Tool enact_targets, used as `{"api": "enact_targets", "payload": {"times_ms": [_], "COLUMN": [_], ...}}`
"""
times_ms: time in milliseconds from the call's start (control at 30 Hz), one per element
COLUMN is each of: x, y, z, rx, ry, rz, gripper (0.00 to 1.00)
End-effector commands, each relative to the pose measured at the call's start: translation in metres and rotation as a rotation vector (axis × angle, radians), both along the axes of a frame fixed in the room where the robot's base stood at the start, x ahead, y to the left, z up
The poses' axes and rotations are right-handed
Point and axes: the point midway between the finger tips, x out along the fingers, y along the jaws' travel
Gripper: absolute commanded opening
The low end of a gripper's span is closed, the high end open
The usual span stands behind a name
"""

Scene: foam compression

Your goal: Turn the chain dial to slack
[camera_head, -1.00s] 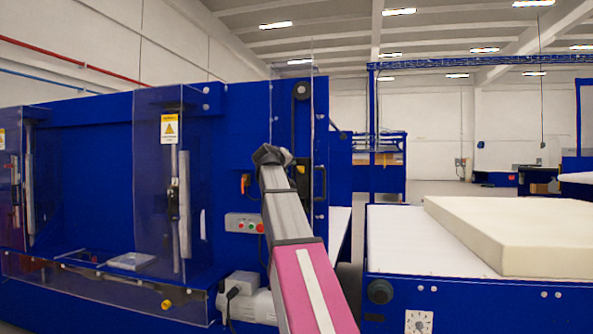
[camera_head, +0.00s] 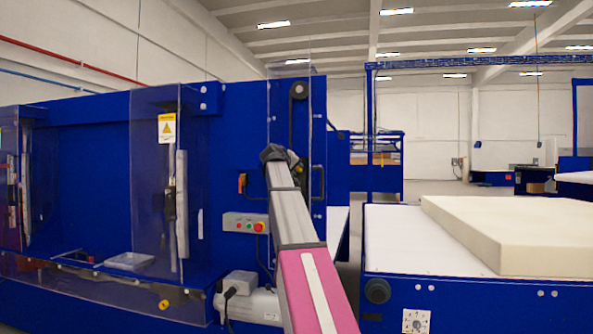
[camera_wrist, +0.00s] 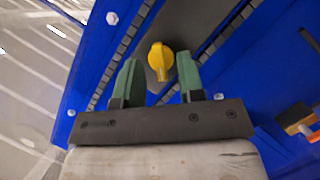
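A yellow knob (camera_wrist: 160,60), which looks like the chain dial, sits on a dark grey plate between two black chains in the wrist view. Its pointer end is toward the bottom of the picture. My gripper (camera_wrist: 158,64) is open, with a green finger on each side of the knob. A gap shows between each finger and the knob, so I see no contact. In the head view my gripper (camera_head: 278,154) is a dark shape against the right end of the blue machine (camera_head: 235,130). The dial is hidden there, and I cannot read any marks around it.
A control box (camera_head: 246,223) with coloured buttons is on the machine left of my arm. A clear guard (camera_head: 156,190) with a warning label stands farther left. A foam block (camera_head: 510,235) lies on a white table (camera_head: 395,240) at right, with a white dial plate (camera_head: 416,321) below.

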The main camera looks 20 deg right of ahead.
Motion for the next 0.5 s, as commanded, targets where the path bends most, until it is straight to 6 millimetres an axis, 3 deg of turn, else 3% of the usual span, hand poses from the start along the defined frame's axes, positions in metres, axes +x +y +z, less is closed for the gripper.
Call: {"api": "enact_targets", "payload": {"times_ms": [400,433,500], "x": [0.0051,0.0051,0.0051], "y": [-0.0063,-0.0062,-0.0061], "z": [-0.0026,-0.0027,-0.0026], "rx": [0.0,0.0,0.0], "ry": [-0.001,-0.001,0.0], "rz": [0.001,0.001,0.0], "gripper": [0.36,0.29,0.06]}}
